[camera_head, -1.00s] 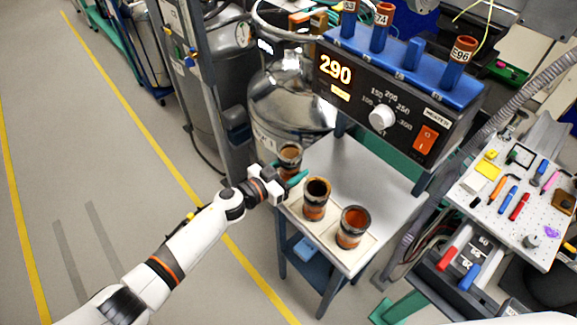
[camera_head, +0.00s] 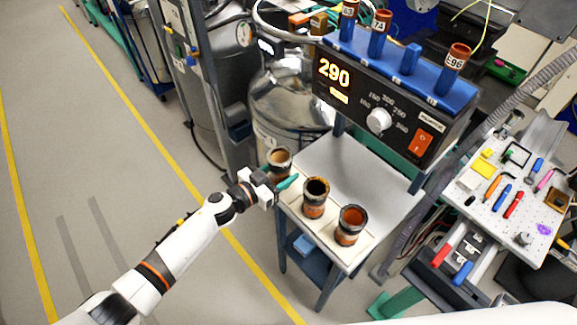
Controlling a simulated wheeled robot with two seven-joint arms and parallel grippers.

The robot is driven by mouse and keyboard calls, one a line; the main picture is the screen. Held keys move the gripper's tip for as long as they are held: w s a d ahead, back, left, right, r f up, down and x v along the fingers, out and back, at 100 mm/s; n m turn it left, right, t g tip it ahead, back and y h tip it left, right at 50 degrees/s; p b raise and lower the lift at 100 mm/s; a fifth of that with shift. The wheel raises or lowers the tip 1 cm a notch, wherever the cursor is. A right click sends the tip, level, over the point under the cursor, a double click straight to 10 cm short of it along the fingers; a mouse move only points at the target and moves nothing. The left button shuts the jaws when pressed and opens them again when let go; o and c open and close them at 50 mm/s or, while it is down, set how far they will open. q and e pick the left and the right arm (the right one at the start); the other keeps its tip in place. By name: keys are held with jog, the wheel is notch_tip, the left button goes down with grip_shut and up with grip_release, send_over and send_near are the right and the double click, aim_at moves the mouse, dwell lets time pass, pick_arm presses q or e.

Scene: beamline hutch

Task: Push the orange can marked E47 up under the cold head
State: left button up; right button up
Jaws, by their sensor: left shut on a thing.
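My left gripper (camera_head: 284,181) has teal fingertips and is shut at the leftmost orange-brown can (camera_head: 279,163), by the left edge of the small table. Part of that can is hidden by the gripper. A middle can (camera_head: 315,198) and a right can (camera_head: 350,225) stand upright and open-topped on the table, apart from the gripper. I cannot read a mark E47 on any of these three. I cannot pick out the cold head for certain. My right gripper is not in view.
The small table (camera_head: 375,190) is clear towards the back right. The heater box (camera_head: 385,105) reads 290 and carries a blue rack (camera_head: 410,82) with several labelled tubes, one marked E96. A steel vessel (camera_head: 290,100) stands behind the cans. A tool board (camera_head: 515,195) is at right.

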aim_at(272, 179)
pick_arm(q)
jog(key=shift+f+p+v, duration=0.15)
jog(key=shift+p+v, duration=0.3)
jog(key=shift+v, duration=0.6)
jog(key=shift+f+p+v, duration=0.1)
jog(key=shift+p+v, duration=0.3)
jog(key=shift+v, duration=0.6)
jog(key=shift+p+v, duration=0.35)
jog(key=shift+v, duration=0.95)
jog(key=shift+f, duration=0.15)
